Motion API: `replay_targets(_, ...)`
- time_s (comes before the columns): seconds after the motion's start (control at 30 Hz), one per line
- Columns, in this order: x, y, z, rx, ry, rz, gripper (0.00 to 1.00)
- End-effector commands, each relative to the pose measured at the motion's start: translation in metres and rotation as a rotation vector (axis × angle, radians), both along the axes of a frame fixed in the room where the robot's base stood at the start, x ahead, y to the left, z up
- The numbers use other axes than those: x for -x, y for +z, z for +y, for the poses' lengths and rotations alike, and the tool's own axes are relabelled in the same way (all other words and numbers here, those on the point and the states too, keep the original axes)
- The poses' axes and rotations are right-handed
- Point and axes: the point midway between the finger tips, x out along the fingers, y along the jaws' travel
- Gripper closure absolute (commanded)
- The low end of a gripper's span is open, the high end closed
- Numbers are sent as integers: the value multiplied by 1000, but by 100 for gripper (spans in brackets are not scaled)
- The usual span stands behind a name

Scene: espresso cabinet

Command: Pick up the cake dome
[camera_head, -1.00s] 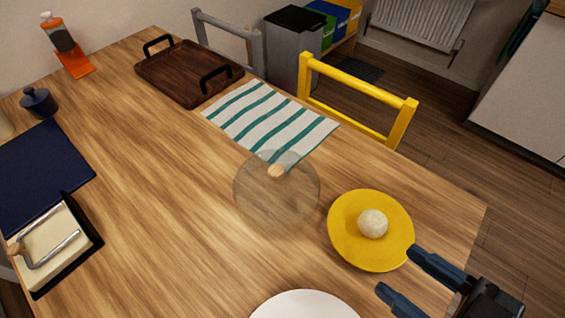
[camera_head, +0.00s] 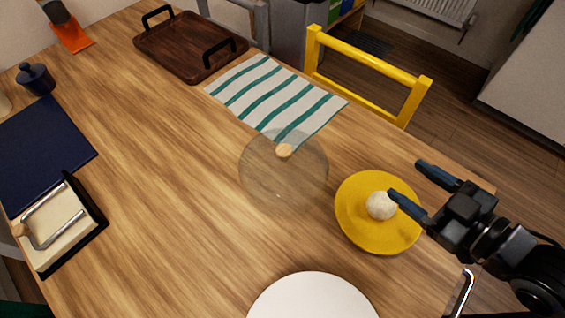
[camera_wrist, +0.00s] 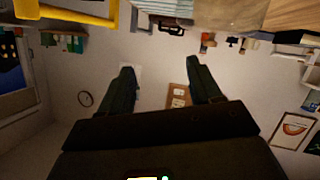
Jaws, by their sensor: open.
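The cake dome (camera_head: 262,181) is clear and see-through, with a round wooden knob (camera_head: 284,150) on top. It stands on the wooden table in the middle of the head view, its far edge overlapping the striped cloth in the picture. My gripper (camera_head: 405,179) is open and empty, to the right of the dome, above or near the yellow plate. In the wrist view the two dark fingers (camera_wrist: 159,82) are apart with nothing between them. I cannot make out the dome in the wrist view.
A yellow plate (camera_head: 362,232) with a pale ball (camera_head: 381,205) is right of the dome. A white plate (camera_head: 312,298) is nearer. A striped cloth (camera_head: 262,92), dark tray (camera_head: 180,52) and yellow chair (camera_head: 365,78) are behind. Bare table lies left.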

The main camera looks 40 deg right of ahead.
Motion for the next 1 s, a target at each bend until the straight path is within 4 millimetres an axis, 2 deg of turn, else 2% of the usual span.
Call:
replay_targets(0.1,-39,-6,-54,108,-25,-5,36)
replay_targets(0.2,-78,-3,-108,194,-65,1,36)
replay_targets(0.3,-114,3,-151,241,-94,23,36)
replay_targets(0.4,-142,8,-179,256,-112,47,36)
replay_targets(0.5,-165,12,-198,252,-124,68,36)
replay_targets(0.63,-190,14,-211,231,-120,97,36)
replay_targets(0.73,-204,13,-206,216,-85,131,36)
replay_targets(0.87,-219,9,-185,210,3,192,36)
replay_targets(1.0,-232,3,-149,218,135,277,36)
